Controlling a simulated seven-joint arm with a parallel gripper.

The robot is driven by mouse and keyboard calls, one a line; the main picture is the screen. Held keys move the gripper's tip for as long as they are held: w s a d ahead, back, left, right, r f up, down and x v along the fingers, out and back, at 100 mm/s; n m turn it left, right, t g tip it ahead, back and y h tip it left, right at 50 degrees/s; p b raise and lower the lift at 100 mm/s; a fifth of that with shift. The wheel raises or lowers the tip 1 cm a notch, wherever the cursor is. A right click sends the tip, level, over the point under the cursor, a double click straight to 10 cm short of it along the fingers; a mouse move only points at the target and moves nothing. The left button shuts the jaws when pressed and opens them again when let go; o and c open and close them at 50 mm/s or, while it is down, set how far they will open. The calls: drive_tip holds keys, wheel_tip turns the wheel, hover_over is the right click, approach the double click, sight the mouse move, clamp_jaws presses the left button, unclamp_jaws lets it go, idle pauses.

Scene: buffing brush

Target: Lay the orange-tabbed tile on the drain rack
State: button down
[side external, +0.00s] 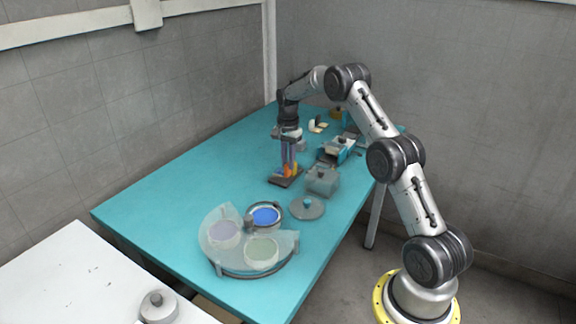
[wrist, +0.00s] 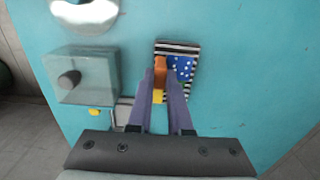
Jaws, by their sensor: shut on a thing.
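My gripper (side external: 288,166) points down over the far middle of the teal table. In the wrist view its two purple fingers (wrist: 160,80) are shut on an orange tab (wrist: 161,68). Beside the tab, to its right, is a blue tile face with white dots (wrist: 183,68), apparently part of the same tile. Under it is a black-and-white slatted rack (wrist: 178,47), which shows as a small dark base in the side view (side external: 284,183). A yellow patch (wrist: 158,97) shows between the fingers. The fingers hide part of the tile, and I cannot tell whether it touches the rack.
A clear box with a dark knob (wrist: 85,75) stands left of the rack in the wrist view. A round grey lid (side external: 307,208) and a clear round stand with several coloured dishes (side external: 232,262) are nearer. The table (side external: 180,190) is free on the left.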

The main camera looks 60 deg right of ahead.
drive_tip(key=shift+f, duration=0.8)
drive_tip(key=c, duration=0.8)
unclamp_jaws()
drive_tip(key=shift+c, duration=0.2)
wheel_tip(320, 180, up, 12)
drive_tip(key=s+a+r+n+t, duration=0.1)
drive_tip(key=s+a+r+n, duration=0.4)
drive_tip(key=a+r, duration=0.6)
drive_tip(key=s+a+r+n+t, duration=0.35)
drive_tip(key=s+a+n, duration=0.45)
drive_tip(key=s+a, duration=0.8)
drive_tip(key=s+a+f+n, duration=0.1)
drive_tip(key=s+f+n, duration=0.1)
drive_tip(key=s, duration=0.3)
drive_tip(key=s+a+f+n+t, duration=0.1)
drive_tip(key=s+a+f+n, duration=0.1)
drive_tip(key=s, duration=0.3)
drive_tip(key=shift+s+a+f+n, duration=0.15)
drive_tip(key=shift+s+f+n, duration=0.25)
drive_tip(key=shift+f+n, duration=0.15)
